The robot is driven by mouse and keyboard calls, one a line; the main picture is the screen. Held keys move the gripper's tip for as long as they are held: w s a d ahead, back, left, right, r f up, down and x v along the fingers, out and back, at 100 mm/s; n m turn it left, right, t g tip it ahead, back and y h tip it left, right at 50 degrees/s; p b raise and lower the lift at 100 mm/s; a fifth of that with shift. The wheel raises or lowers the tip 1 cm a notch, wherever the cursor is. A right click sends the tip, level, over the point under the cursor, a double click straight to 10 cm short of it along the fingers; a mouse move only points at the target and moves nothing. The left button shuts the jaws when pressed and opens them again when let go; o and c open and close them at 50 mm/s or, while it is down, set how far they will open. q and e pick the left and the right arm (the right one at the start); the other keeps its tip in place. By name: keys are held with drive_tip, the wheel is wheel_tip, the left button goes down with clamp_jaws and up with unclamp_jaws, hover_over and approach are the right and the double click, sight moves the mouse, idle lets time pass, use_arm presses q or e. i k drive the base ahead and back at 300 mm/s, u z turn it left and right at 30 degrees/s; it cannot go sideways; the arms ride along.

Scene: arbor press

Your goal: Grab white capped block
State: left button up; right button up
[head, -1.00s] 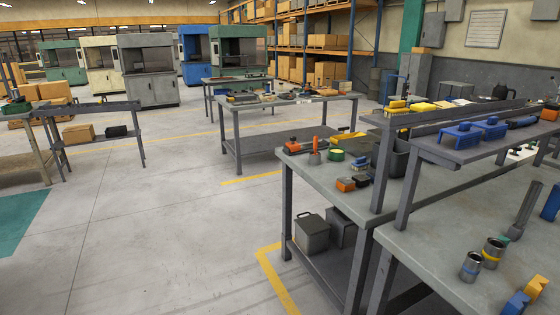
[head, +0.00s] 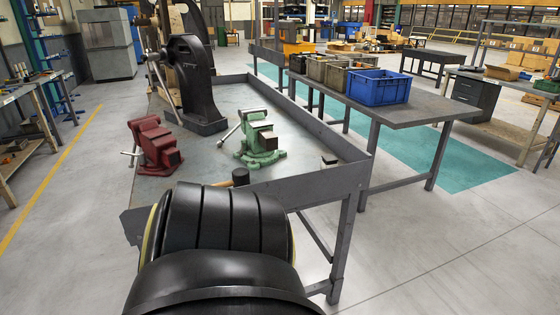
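A small block with a pale top and dark sides (head: 329,160) sits near the right corner of the grey press bench (head: 205,160), inside its raised rim. It may be the white capped block, but it is too small to be sure. Neither gripper shows in the head view. A large black rounded part, likely my own arm, fills the bottom middle and hides the near part of the bench.
A black arbor press (head: 190,80), a red vise (head: 155,146) and a green vise (head: 260,140) stand on the bench. A mallet (head: 238,178) lies at its near edge. A blue crate (head: 379,87) sits on the table behind. Floor at right is clear.

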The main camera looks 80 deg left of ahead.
sight(323, 166)
drive_tip(key=u, duration=2.7)
drive_tip(key=i, duration=0.75)
